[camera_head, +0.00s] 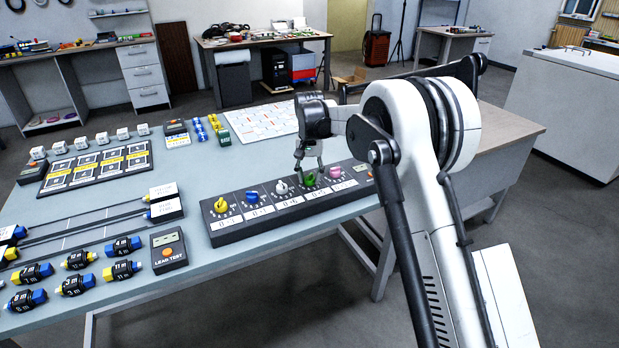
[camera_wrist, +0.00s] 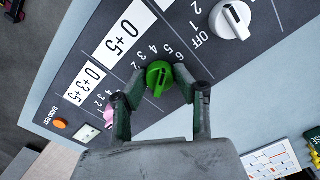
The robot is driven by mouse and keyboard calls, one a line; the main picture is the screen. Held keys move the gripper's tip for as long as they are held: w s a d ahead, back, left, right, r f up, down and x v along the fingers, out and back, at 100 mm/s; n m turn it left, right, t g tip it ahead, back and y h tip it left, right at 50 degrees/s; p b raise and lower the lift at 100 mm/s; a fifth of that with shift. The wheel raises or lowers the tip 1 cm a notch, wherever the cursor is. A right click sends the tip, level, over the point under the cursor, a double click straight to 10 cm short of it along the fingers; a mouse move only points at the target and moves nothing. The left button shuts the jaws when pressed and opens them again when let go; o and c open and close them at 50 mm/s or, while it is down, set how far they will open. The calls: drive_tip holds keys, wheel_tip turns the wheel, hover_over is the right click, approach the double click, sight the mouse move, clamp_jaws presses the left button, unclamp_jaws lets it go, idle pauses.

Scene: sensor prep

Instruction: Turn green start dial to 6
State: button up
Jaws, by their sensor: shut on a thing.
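The green start dial (camera_head: 310,180) is on the long dark control panel (camera_head: 233,233), between a white dial (camera_head: 281,187) and a pink dial (camera_head: 336,172). In the wrist view the green dial (camera_wrist: 160,78) sits between the two fingers of my gripper (camera_wrist: 161,84), which is shut on it. Printed numbers up to 6 curve around the dial's upper side in that view. Which number its pointer marks is not clear. In the head view my gripper (camera_head: 310,172) reaches down onto the dial from above.
Yellow (camera_head: 221,205) and blue (camera_head: 252,196) dials stand further left on the panel. A lead tester (camera_head: 169,251), connectors and a black card tray (camera_head: 97,168) lie on the table. A white patterned sheet (camera_head: 262,121) lies behind the panel. The wrist view shows the white dial (camera_wrist: 231,20) close by.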

sight(310, 175)
drive_tip(key=m, duration=0.6)
drive_tip(key=shift+m, duration=0.4)
idle(0.3)
drive_tip(key=o, duration=1.1)
drive_tip(key=shift+r, duration=0.1)
wheel_tip(310, 175, up, 12)
drive_tip(key=shift+f, duration=0.1)
